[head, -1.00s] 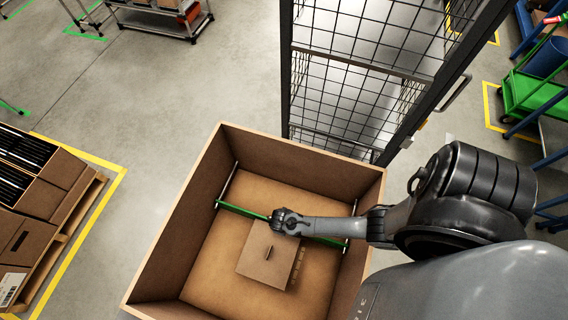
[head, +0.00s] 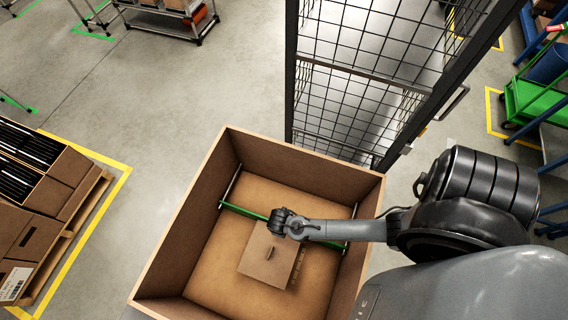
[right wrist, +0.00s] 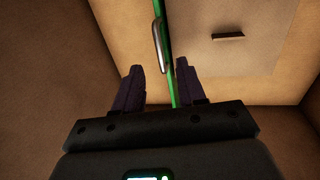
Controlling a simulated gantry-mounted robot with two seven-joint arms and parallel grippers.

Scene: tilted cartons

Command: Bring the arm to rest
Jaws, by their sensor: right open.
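My right arm reaches in from the right in the head view, over a large open carton (head: 165,235). Its right gripper (head: 276,224) is above the carton's inside; the fingers are hard to make out there. In the right wrist view the two dark fingers of the gripper (right wrist: 156,88) stand apart with nothing held between them. A green bar (head: 240,211) runs across the carton, and shows beyond and between the fingers in the right wrist view (right wrist: 170,50). A smaller brown box (head: 266,262) with a dark slot lies inside the carton. My left gripper is not in view.
A tall wire mesh cage (head: 370,40) stands behind the carton. A pallet with cartons (head: 50,185) is at the left, inside yellow floor lines. A green cart (head: 535,100) is at the far right. The grey floor left of the carton is clear.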

